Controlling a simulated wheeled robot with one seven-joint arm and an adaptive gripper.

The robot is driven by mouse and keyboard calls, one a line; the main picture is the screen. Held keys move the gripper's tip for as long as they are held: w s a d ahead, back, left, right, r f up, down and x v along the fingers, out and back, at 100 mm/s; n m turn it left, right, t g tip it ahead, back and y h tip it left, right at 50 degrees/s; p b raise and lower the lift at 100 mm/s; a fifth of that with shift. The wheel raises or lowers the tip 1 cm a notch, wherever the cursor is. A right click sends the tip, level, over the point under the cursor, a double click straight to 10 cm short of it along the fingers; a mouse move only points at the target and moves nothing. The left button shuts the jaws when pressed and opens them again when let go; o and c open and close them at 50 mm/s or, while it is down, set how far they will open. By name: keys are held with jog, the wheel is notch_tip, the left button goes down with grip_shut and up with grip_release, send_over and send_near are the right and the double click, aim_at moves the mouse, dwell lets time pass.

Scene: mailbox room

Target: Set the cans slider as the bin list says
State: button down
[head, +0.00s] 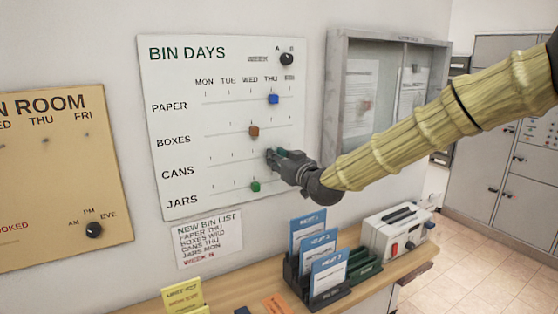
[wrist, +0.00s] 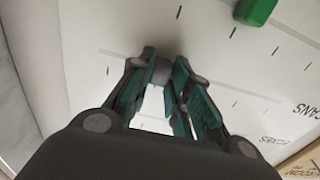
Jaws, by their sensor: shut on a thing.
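The BIN DAYS board (head: 180,75) hangs on the wall in the head view, with day columns and four rows. My gripper (head: 274,154) is at the CANS row, roughly under THU. In the wrist view my gripper (wrist: 161,78) is shut on the grey cans slider (wrist: 160,72), which shows between its fingertips; in the head view the fingers hide it. The new bin list (head: 208,238), a white note below the board, reads PAPER THU, BOXES WED, CANS THU, JARS MON, WEEK B.
Neighbouring sliders are blue paper (head: 273,99) at THU, brown boxes (head: 254,131) near WED and green jars (head: 255,187) near WED. A black dial (head: 287,59) is at the top right. Below, a shelf (head: 235,290) holds blue cards (head: 318,250) and a white device (head: 395,236).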

jog(key=c, duration=1.3)
grip_release()
jog(key=v, duration=1.2)
